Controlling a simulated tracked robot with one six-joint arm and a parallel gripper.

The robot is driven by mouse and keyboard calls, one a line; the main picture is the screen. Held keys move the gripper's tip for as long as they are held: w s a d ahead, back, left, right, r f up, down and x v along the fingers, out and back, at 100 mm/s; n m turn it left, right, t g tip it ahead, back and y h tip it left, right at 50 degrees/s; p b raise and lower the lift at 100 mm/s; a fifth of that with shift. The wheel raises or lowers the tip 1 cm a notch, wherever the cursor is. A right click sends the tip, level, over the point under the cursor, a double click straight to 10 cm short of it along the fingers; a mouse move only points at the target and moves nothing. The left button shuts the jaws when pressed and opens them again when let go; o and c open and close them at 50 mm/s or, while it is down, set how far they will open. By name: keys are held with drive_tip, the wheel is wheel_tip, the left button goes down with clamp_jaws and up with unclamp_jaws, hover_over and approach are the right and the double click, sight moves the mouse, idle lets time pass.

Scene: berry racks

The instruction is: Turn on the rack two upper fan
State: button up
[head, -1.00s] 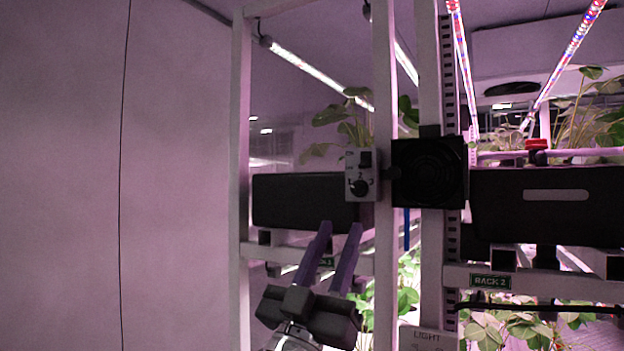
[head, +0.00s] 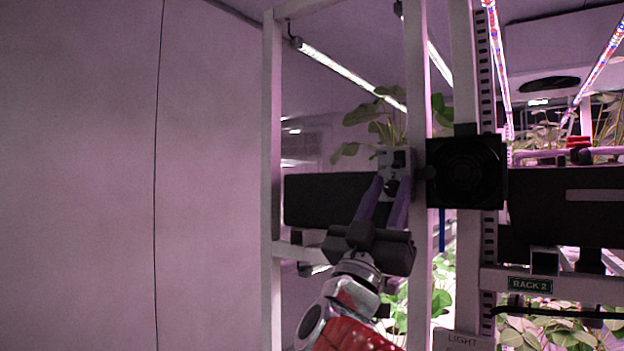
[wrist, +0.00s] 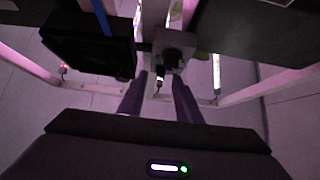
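A small grey control box (head: 397,158) with a dark switch on top and a dark round knob is on the rack post, left of the black square fan (head: 466,172). My gripper (head: 390,184) is open, with its two purple fingers apart just in front of the box. The fingertips overlap the box's lower part and partly hide the knob, so contact cannot be told. In the wrist view, the box (wrist: 185,42) and its knob (wrist: 172,54) are beyond the fingertips (wrist: 160,79), with the fan (wrist: 92,50) to the left. Nothing is visibly held.
A dark planter (head: 325,200) with leafy plants sits behind my gripper. White rack posts (head: 417,270) stand close on the right. A "RACK 2" sign (head: 530,285) and a LIGHT box (head: 462,341) are lower right. A plain wall (head: 80,180) fills the left.

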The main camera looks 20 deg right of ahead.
sight(397, 168)
drive_tip(key=shift+x, duration=1.7)
drive_tip(key=shift+c, duration=0.5)
clamp_jaws()
